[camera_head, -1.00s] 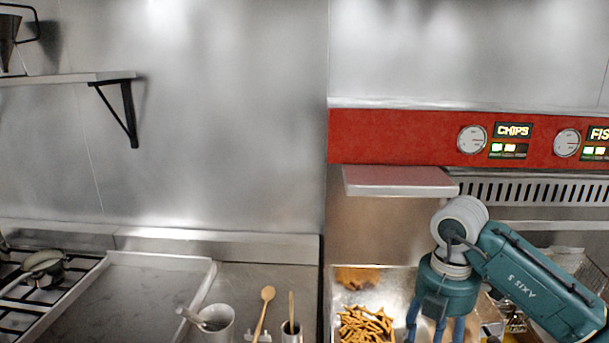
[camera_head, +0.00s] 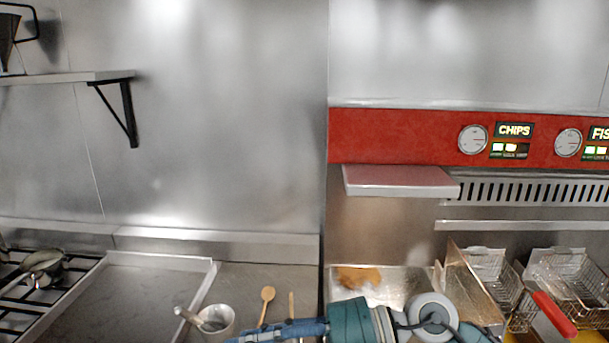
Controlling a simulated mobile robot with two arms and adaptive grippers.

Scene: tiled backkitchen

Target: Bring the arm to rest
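My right arm comes in along the bottom edge of the head view, teal with a grey round joint. Its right gripper (camera_head: 262,334) points left, low in front of the counter, and is cut by the lower edge. One blue finger shows; whether the gripper is open or shut cannot be told. I see nothing held in it. My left gripper is not in view.
A metal tray (camera_head: 410,280) with brown food lies behind the arm. Fryer baskets (camera_head: 575,280) are at right, pans (camera_head: 42,264) on the hob at left.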

